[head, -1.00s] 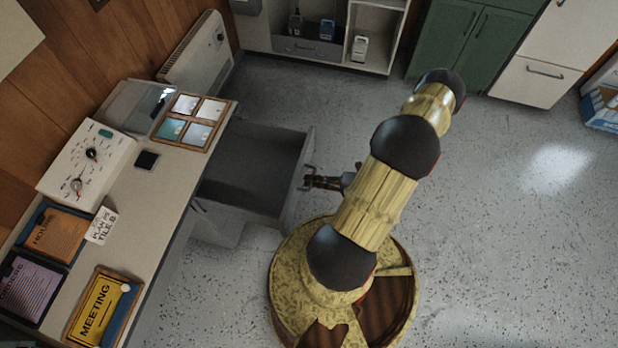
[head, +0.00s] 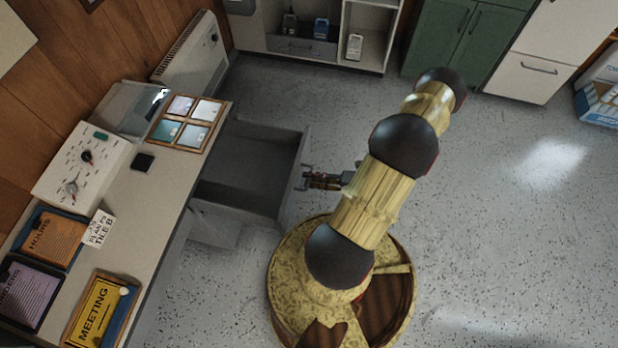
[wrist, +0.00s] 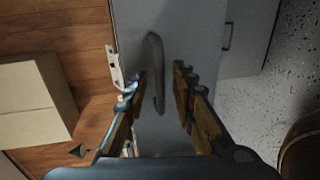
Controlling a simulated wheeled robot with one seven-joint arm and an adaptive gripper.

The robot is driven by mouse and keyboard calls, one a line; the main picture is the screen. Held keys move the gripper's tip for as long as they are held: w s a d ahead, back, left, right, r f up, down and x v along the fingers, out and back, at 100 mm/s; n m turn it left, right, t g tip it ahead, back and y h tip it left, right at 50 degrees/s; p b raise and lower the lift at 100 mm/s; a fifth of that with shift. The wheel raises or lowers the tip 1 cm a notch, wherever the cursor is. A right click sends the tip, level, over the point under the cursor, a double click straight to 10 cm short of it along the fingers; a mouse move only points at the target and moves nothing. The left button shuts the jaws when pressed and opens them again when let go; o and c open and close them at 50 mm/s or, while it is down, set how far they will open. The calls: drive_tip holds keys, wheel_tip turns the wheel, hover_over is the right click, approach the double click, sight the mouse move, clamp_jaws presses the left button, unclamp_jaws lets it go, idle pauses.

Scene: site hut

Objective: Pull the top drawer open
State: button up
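The top drawer (head: 247,171) of the grey desk is pulled well out, and its empty inside shows in the head view. In the wrist view its grey front (wrist: 194,40) faces me, with the long bar handle (wrist: 156,75) in the middle. My gripper (head: 306,178) is level with the drawer front at its right side. In the wrist view my gripper's fingers (wrist: 160,100) are spread, one on each side of the handle, with clear gaps. They hold nothing. The fingertips appear just off the front.
The desk top (head: 150,190) carries a dial box (head: 80,168), signs and a four-panel frame (head: 187,122). A lower desk front (head: 212,228) sits under the drawer. Shelves and green cabinets (head: 465,40) stand at the back. The floor to the right is clear.

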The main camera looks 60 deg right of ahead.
drive_tip(key=v, duration=1.1)
idle(0.3)
drive_tip(key=s+a+r+n+g+y, duration=0.3)
drive_tip(key=a+r+n+g+y, duration=0.25)
drive_tip(key=n, duration=1.15)
drive_tip(key=w+a+r+n+g+h, duration=0.1)
drive_tip(key=w+r+n+g+h, duration=0.3)
drive_tip(key=r+n, duration=0.45)
drive_tip(key=w+a+r+n+g+h, duration=0.25)
drive_tip(key=r+n+g, duration=0.25)
drive_tip(key=r+n, duration=0.4)
drive_tip(key=w+a+r+n+t+h, duration=0.1)
drive_tip(key=w+a+r+n+h, duration=0.25)
drive_tip(key=r+n, duration=0.2)
drive_tip(key=w+a+r+n+h, duration=0.2)
drive_tip(key=w+a+r+n, duration=0.25)
drive_tip(key=r, duration=0.25)
drive_tip(key=a+r+n+t, duration=0.2)
drive_tip(key=a+r, duration=0.2)
drive_tip(key=a, duration=0.3)
drive_tip(key=w+a+r+n+t+y, duration=0.1)
drive_tip(key=a+r+n+t, duration=0.1)
drive_tip(key=a+r, duration=0.3)
drive_tip(key=shift+w+a+r+n, duration=0.2)
drive_tip(key=shift+a+r+n, duration=0.15)
drive_tip(key=shift+a+n, duration=0.6)
